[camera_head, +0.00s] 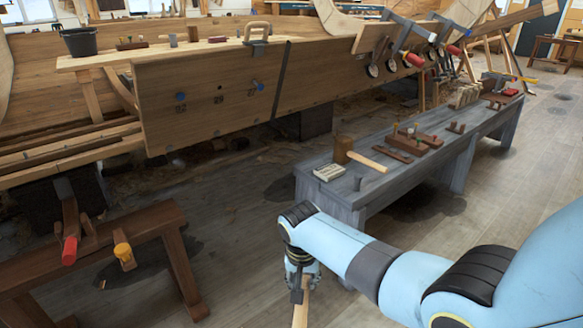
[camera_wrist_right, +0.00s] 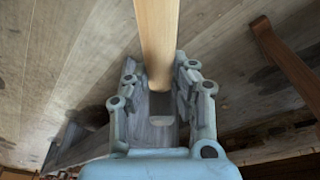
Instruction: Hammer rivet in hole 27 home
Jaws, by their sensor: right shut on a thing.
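My right gripper (camera_head: 300,284) is low at the front right of centre, shut on a wooden handle (camera_head: 301,313). In the right wrist view the handle (camera_wrist_right: 157,40) runs from between the fingers (camera_wrist_right: 160,100) out past the top edge; no hammer head shows in either view. The hull plank (camera_head: 205,75) stands well beyond the gripper, to the upper left. It has a blue-marked spot (camera_head: 181,97), a dark hole (camera_head: 220,87) and another blue-marked spot (camera_head: 259,86). The numbers beneath are too small to read surely, so I cannot tell which is 27. My left gripper is not in view.
A grey bench (camera_head: 335,188) with a wooden mallet (camera_head: 343,149) and several tools stands right of the hull. A brown trestle (camera_head: 150,222) with red- and yellow-handled clamps stands at lower left. The floor (camera_head: 235,225) between them is clear.

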